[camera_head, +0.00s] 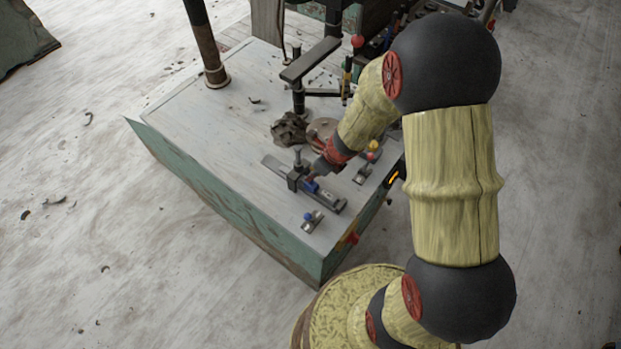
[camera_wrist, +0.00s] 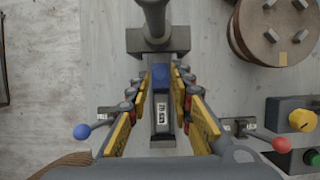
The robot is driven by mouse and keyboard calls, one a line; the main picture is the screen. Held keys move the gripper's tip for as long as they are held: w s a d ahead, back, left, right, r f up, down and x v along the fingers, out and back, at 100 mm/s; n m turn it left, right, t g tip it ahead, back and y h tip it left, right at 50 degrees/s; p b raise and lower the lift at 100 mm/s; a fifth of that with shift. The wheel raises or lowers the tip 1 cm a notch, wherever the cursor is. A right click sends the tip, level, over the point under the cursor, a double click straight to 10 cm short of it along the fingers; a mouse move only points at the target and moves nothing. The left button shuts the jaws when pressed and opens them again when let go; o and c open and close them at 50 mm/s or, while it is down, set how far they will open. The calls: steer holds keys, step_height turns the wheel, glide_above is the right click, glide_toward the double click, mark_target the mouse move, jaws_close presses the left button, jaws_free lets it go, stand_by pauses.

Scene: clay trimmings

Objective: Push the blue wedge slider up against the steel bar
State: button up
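The blue wedge slider (camera_wrist: 161,77) shows in the wrist view as a blue-topped piece at the far end of a narrow grey strip with a white label. A dark grey crosspiece (camera_wrist: 133,41) with a thick upright post lies just beyond it, apparently the steel bar; a small gap seems to separate them. My gripper (camera_wrist: 158,86) is open, its yellow-padded fingers on both sides of the slider, seemingly without gripping it. In the head view the slider (camera_head: 311,186) is a small blue patch beside the crosspiece (camera_head: 296,179); my gripper (camera_head: 322,170) partly covers that area.
A blue-knobbed lever (camera_wrist: 82,131) stands left and a red-knobbed lever (camera_wrist: 280,145) right. A control box with a yellow knob (camera_wrist: 303,120) is at far right, a round brown disc (camera_wrist: 272,35) at upper right. The worktable (camera_head: 200,130) is clear toward its left.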

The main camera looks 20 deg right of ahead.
steer(key=shift+b+x, duration=0.6)
steer(key=shift+x, duration=1.3)
steer(key=shift+c, duration=0.4)
steer(key=c, duration=0.4)
jaws_close()
